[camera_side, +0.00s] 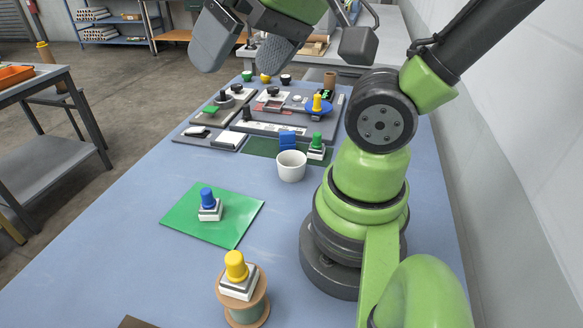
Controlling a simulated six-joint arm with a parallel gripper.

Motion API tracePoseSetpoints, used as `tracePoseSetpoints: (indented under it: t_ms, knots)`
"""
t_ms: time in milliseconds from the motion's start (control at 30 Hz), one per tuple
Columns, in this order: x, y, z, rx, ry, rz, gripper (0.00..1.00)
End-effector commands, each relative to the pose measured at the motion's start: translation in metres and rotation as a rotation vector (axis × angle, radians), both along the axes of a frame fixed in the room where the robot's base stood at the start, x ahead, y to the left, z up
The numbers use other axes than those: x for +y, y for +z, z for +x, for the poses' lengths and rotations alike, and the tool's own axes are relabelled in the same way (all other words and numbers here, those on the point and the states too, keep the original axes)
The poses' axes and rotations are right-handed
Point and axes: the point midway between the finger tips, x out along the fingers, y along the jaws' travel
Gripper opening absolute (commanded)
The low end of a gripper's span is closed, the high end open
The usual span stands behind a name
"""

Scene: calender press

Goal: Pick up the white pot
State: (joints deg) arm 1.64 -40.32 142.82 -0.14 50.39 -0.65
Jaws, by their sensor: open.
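The white pot (291,167) is a small round cup standing upright on the blue table, in the middle of the side view, left of my arm's base. Its open top faces up. My gripper (244,52) is at the top of the view, high above the table, with its two grey padded fingers apart. Nothing shows between them. It is well apart from the pot. The upper part of the gripper is cut off by the frame edge.
A blue block (287,139) and a green-topped piece (316,146) stand just behind the pot. A green sheet (237,226) carries a blue-topped piece (208,206). A spool (247,310) bears a yellow-topped piece (237,272). Grey panels (275,129) lie farther back. Table left of the pot is clear.

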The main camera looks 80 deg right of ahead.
Motion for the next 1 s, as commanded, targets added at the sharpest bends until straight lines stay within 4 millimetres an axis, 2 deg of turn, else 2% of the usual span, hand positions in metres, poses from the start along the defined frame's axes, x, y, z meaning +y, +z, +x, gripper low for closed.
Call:
tracePoseSetpoints:
  t_ms: [167, 300, 400, 600, 700, 800, 1000]
  knots:
    - [-0.036, -0.024, 0.030, 0.126, -0.090, -0.075, 1.00]
    - [-0.080, -0.058, 0.049, 0.254, -0.156, -0.129, 1.00]
    - [-0.112, -0.087, 0.053, 0.348, -0.189, -0.146, 1.00]
    - [-0.167, -0.153, 0.039, 0.518, -0.223, -0.129, 1.00]
    - [-0.183, -0.180, 0.027, 0.574, -0.228, -0.106, 1.00]
    - [-0.192, -0.198, 0.017, 0.607, -0.227, -0.088, 1.00]
    - [-0.197, -0.218, 0.010, 0.628, -0.222, -0.074, 1.00]
